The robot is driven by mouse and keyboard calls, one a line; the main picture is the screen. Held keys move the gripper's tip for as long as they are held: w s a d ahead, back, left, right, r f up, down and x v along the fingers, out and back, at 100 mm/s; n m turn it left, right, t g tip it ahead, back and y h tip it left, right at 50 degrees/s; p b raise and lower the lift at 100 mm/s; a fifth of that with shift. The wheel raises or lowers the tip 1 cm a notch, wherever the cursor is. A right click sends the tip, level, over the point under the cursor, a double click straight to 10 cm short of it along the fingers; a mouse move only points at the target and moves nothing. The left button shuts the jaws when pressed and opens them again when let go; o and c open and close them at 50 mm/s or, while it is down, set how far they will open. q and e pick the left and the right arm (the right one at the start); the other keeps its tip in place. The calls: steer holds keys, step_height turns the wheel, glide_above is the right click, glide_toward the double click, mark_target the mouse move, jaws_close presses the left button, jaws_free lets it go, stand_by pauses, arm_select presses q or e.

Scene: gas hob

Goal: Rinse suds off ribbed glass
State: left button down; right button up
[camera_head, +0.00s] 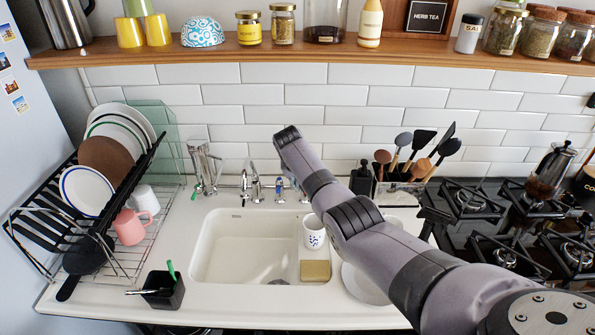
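My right arm comes in from the lower right and reaches up across the sink's right side. Its dark far end, where my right gripper (288,137) would be, is above the tap. Separate fingers do not show, so open or shut cannot be told. I cannot surely pick out a ribbed glass or suds. A tall, shiny, clear or chrome object (203,168) stands behind the sink at the left. The white sink (222,244) looks empty. The chrome tap (251,183) stands at its back edge; no water stream is visible. My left gripper is out of view.
A dish rack (128,268) with plates and a pink mug (134,226) stands at the left. A patterned white cup (314,232) and a yellowish sponge (315,270) sit at the sink's right. A black caddy (164,290) stands in front. The hob (500,240) is at the right.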

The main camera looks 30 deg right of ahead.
steer(key=v, duration=1.1)
steer(key=shift+s+a+r, duration=0.1)
steer(key=shift+r, duration=0.05)
